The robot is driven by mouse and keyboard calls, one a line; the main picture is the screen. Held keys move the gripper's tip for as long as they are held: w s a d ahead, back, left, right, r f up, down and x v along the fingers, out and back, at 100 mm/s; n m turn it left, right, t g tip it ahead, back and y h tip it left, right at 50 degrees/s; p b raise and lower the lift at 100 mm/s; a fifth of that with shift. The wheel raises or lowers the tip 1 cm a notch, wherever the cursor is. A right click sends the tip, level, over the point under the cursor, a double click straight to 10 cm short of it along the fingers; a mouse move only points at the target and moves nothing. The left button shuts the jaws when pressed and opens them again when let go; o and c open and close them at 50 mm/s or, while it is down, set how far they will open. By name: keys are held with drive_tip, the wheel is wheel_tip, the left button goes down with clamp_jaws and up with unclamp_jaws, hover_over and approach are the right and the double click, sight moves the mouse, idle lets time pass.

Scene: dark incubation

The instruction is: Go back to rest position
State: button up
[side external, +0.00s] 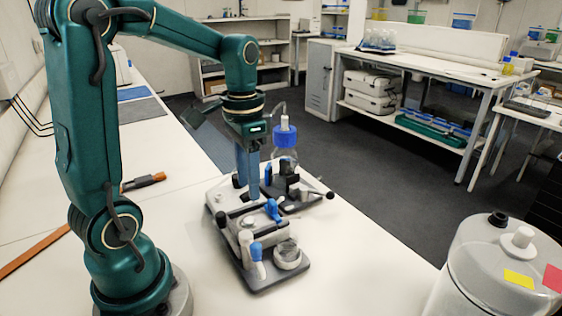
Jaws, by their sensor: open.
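My gripper (247,190) hangs from my green arm and points down over the white bench. Its two blue-grey fingers are apart, with nothing visible between them. The fingertips are close above or beside the back part of a grey-and-white apparatus (225,207); I cannot tell whether they touch it. The apparatus carries blue clips, white knobs and a small clear round dish (288,256) at its front right. A clear bottle with a blue cap (284,137) stands behind the gripper, partly hidden by dark fittings.
A large whitish container (480,275) stands at the lower right. An orange-and-black tool (144,182) and a brown strip (35,250) lie on the bench at left. The bench surface between the apparatus and the container is clear.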

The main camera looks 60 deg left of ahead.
drive_tip(key=s+d+r+t, duration=0.3)
drive_tip(key=s+d+t, duration=0.2)
drive_tip(key=d, duration=0.4)
drive_tip(key=shift+s+n+t, duration=0.3)
drive_tip(key=shift+s, duration=0.35)
